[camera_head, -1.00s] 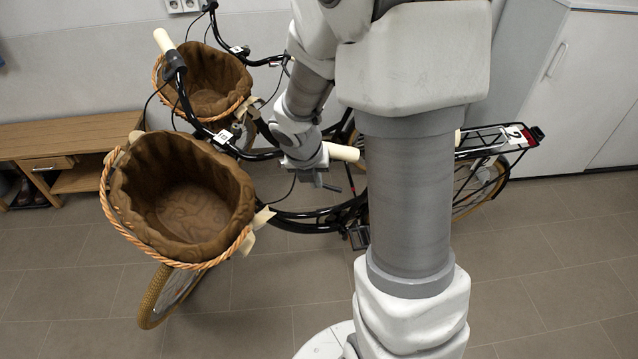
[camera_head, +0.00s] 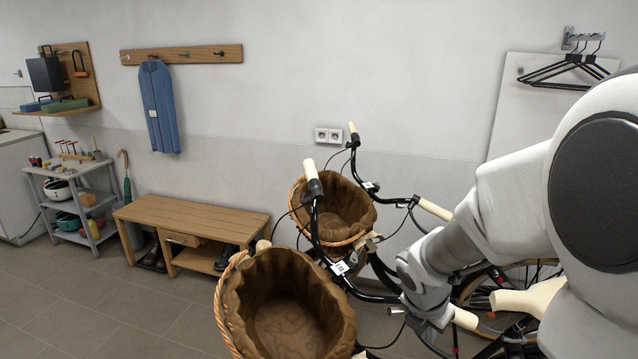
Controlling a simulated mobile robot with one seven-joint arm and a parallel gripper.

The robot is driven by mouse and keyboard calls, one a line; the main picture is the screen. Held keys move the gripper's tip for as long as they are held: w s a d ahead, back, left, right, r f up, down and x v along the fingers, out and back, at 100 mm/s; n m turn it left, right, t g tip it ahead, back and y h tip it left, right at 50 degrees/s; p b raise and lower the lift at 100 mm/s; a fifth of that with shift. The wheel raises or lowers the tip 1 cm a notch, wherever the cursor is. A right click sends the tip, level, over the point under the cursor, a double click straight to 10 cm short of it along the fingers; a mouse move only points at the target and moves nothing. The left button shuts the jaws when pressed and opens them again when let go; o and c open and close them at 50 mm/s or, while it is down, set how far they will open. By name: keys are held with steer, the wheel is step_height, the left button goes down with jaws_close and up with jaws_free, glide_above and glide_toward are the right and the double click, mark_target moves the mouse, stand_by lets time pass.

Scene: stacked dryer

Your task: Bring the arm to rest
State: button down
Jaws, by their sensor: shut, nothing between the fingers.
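My arm, white with grey joints, comes in from the right edge. It slopes down and to the left, past a large dark round joint cover. My gripper (camera_head: 430,326) is at its lower end, small and partly hidden, shut with nothing held. It hangs in front of the bicycles, close to a handlebar grip in the picture. I cannot tell whether it touches the bicycle.
Two bicycles with brown-lined wicker baskets stand close around the arm: a front basket (camera_head: 285,312) and a rear basket (camera_head: 338,208). A wooden bench (camera_head: 190,215) and a grey cart (camera_head: 75,195) stand left. Hangers (camera_head: 565,72) hang upper right. Floor is clear lower left.

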steer(key=s+a+r+m+t+y, duration=0.1)
steer(key=s+a+r+m, duration=0.3)
steer(key=s+r+m, duration=0.3)
steer(key=s+a+r+m+t+y, duration=0.1)
steer(key=s+a+r+m, duration=0.3)
steer(key=m, duration=1.4)
steer(key=s+r+y, duration=0.1)
steer(key=s+r, duration=0.2)
steer(key=s, duration=0.2)
steer(key=shift+s+a+r+m, duration=0.15)
steer(key=shift+a+r+m, duration=0.1)
steer(key=shift+r+m, duration=0.05)
